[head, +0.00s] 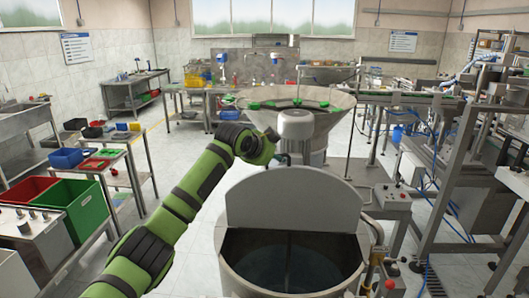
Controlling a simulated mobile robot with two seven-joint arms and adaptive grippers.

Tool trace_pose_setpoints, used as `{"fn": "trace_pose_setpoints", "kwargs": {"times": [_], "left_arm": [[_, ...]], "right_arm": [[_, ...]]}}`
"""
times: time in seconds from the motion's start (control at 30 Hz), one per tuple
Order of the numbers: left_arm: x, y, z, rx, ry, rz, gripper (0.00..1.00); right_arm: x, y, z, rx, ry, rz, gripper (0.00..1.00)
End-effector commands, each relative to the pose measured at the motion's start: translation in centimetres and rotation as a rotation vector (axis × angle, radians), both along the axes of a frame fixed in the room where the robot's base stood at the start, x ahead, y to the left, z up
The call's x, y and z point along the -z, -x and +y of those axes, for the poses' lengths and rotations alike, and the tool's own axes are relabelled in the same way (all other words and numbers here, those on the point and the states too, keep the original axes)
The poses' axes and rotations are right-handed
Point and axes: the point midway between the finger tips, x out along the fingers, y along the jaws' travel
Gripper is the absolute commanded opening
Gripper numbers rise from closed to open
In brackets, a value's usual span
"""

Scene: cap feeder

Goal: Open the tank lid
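The steel tank (232,285) stands at the bottom centre, its front opening uncovered and its dark interior showing. The half-round grey lid (293,198) stands raised at the back of the opening, its flat face towards me. My green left arm reaches up from the lower left to the far side of the lid's top edge. My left gripper (281,158) is small and partly hidden just above and behind that edge. I cannot tell whether it touches the lid or whether its fingers are open. My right gripper is not in view.
A silver domed motor (296,125) stands close behind the lid, in front of a wide feeder bowl (335,98) with green caps. Machinery with a control box (392,197) stands at right. Red and green bins (80,205) are at left.

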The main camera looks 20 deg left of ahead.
Motion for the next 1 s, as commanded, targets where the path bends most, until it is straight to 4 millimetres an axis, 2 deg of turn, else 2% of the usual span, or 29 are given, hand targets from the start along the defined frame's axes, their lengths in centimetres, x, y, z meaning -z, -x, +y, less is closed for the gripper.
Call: {"fn": "trace_pose_setpoints", "kwargs": {"times": [0.2, 0.4, 1.0], "left_arm": [[-1.9, 2.8, 0.3, 0.002, -0.002, -0.003, 0.43], [-2.9, 4.4, 0.3, 0.002, 0.0, -0.001, 0.43], [-2.7, 4.9, 0.2, 0.003, 0.002, 0.004, 0.43]], "right_arm": [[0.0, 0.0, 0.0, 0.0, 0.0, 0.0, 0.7], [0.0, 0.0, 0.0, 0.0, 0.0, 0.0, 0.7], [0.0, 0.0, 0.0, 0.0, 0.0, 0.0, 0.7]]}}
